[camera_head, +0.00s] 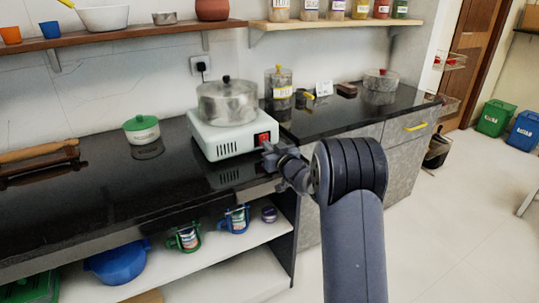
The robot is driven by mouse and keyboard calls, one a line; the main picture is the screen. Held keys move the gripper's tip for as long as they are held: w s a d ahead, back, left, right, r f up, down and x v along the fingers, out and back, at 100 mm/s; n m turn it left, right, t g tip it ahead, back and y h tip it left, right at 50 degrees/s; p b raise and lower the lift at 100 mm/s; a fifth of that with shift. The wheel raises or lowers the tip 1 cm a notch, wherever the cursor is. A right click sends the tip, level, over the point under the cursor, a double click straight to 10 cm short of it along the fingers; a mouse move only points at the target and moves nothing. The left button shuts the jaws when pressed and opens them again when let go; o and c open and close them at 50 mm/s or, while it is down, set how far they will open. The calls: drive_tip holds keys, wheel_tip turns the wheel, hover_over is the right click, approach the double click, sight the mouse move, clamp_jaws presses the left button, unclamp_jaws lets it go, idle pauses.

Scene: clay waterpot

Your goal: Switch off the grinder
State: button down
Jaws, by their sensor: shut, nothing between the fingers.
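The grinder (222,139) is a white boxy unit on the black countertop, with a steel lidded pot (227,102) on top. Its red switch (263,138) is on the right part of the front face. My gripper (268,150) is shut and empty, right beside the switch at the unit's front right corner. I cannot tell whether the fingertips touch the switch. The switch's on or off position is too small to tell. My arm comes up from the lower right of the view.
A green-lidded pot (142,129) stands left of the grinder, and a wall socket (201,66) with a black plug is behind it. A clear jar (279,87) stands to the right. Shelves (124,40) hang above. The counter front is clear left of the grinder.

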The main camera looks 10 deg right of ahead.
drive_tip(key=shift+w+a+t+b, duration=0.2)
drive_tip(key=shift+t+b, duration=0.3)
drive_tip(key=shift+b, duration=0.85)
